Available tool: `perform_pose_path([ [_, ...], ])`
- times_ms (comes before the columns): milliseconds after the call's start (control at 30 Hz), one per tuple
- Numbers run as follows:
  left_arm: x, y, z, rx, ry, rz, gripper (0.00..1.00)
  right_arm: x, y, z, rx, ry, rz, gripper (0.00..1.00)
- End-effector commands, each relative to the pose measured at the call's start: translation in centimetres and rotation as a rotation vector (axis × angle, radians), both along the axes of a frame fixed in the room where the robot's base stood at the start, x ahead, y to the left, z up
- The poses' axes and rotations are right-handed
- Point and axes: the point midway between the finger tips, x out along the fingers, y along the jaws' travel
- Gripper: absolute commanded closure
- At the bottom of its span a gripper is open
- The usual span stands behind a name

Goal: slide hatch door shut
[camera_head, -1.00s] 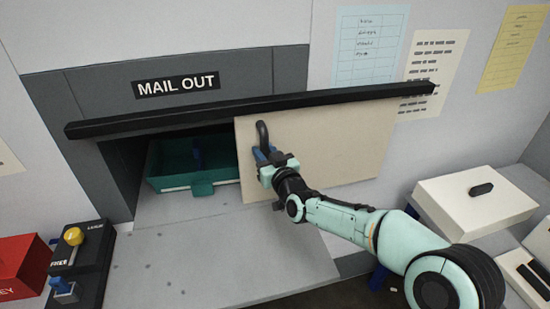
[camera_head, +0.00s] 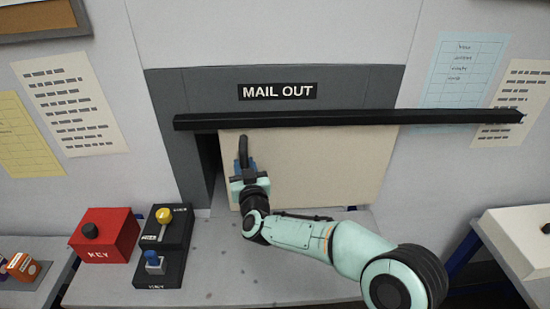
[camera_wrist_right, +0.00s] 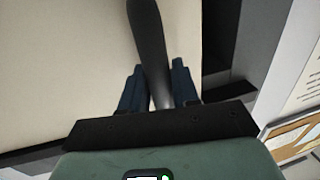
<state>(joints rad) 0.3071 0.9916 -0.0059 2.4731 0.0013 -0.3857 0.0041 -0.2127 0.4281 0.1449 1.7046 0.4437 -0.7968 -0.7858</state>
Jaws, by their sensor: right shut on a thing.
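The beige hatch door (camera_head: 325,170) hangs under a black rail (camera_head: 350,118) below the MAIL OUT sign (camera_head: 278,91). It covers most of the hatch opening; a narrow dark gap (camera_head: 208,165) shows at its left edge. My right gripper (camera_head: 243,166) is shut on the door's dark upright handle (camera_head: 243,146), near the door's left side. In the right wrist view, the handle (camera_wrist_right: 148,45) runs between the two blue fingers of the right gripper (camera_wrist_right: 157,80). My left gripper is not in view.
A red KEY box (camera_head: 105,234) and a black control box (camera_head: 163,246) with yellow and blue knobs stand on the counter at left. A white lidded box (camera_head: 515,240) is at right. The grey shelf (camera_head: 210,265) below the hatch is mostly clear.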

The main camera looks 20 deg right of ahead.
Motion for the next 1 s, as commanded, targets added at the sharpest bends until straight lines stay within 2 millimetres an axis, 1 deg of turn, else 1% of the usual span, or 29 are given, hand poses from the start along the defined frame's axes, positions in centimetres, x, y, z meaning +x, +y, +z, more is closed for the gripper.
perform_pose_path([
  [33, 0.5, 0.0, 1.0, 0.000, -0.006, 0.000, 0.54, 0.4, 2.1, 0.2, -0.001, 0.005, 0.013, 1.00],
  [100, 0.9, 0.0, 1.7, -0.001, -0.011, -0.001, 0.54, 0.8, 3.8, 0.2, 0.000, 0.005, 0.011, 1.00],
  [233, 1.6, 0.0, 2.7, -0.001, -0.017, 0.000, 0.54, 1.5, 6.5, 0.1, 0.000, 0.004, 0.009, 1.00],
  [300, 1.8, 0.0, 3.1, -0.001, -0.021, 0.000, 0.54, 1.7, 7.5, 0.1, 0.000, 0.004, 0.008, 1.00],
  [400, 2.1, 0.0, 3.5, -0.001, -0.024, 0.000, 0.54, 2.0, 8.6, 0.0, 0.001, 0.004, 0.005, 1.00],
  [600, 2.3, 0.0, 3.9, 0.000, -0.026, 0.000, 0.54, 2.3, 9.6, -0.1, 0.000, 0.003, 0.004, 1.00],
  [967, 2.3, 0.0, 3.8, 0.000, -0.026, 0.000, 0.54, 2.2, 9.9, -0.1, 0.002, 0.002, 0.007, 1.00],
  [1000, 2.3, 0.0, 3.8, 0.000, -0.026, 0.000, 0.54, 2.2, 9.9, -0.1, 0.002, 0.002, 0.007, 0.57],
])
